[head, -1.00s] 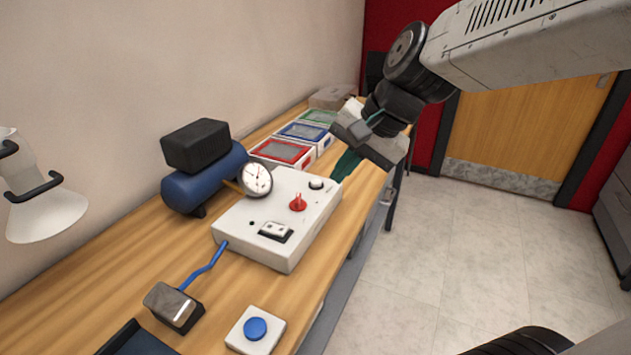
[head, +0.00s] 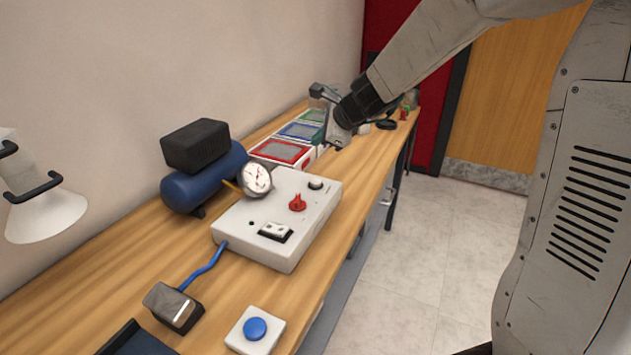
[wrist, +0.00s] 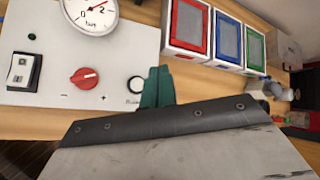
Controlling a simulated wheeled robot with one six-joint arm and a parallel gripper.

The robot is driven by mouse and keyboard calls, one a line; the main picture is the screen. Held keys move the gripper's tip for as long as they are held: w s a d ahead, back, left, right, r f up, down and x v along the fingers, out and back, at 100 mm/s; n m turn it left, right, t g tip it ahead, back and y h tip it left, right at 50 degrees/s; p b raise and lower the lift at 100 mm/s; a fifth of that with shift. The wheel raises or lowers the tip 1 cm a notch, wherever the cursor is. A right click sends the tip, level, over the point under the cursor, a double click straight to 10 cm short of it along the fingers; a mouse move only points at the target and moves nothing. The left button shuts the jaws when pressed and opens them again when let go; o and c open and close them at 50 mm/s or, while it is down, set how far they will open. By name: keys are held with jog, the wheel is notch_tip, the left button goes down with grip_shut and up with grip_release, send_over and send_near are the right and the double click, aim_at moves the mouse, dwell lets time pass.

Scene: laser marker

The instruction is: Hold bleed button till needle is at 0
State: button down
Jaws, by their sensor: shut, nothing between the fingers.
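The white control box (head: 245,225) lies on the wooden bench. Its round pressure gauge (head: 255,179) also shows in the wrist view (wrist: 91,14), cropped at the top, with the needle toward the 2. A small round button (head: 316,184) sits at the box's far right corner; in the wrist view (wrist: 136,85) its label is partly hidden, so I cannot read it. A red knob (wrist: 85,78) is left of it. My gripper's teal fingers (wrist: 157,87) are shut and empty, just right of the button in the picture. Contact is not visible.
Red, blue and green framed boxes (wrist: 188,27) lie beyond the control box. A blue compressor tank (head: 205,180) stands behind it, near the wall. A blue push button (head: 255,328) on a white base and a pedal-like block (head: 173,305) are nearer.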

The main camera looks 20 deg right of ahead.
aim_at(319, 183)
jog(key=shift+f, duration=4.4)
jog(key=shift+f, duration=0.45)
jog(key=shift+f, duration=0.45)
dwell(2.7)
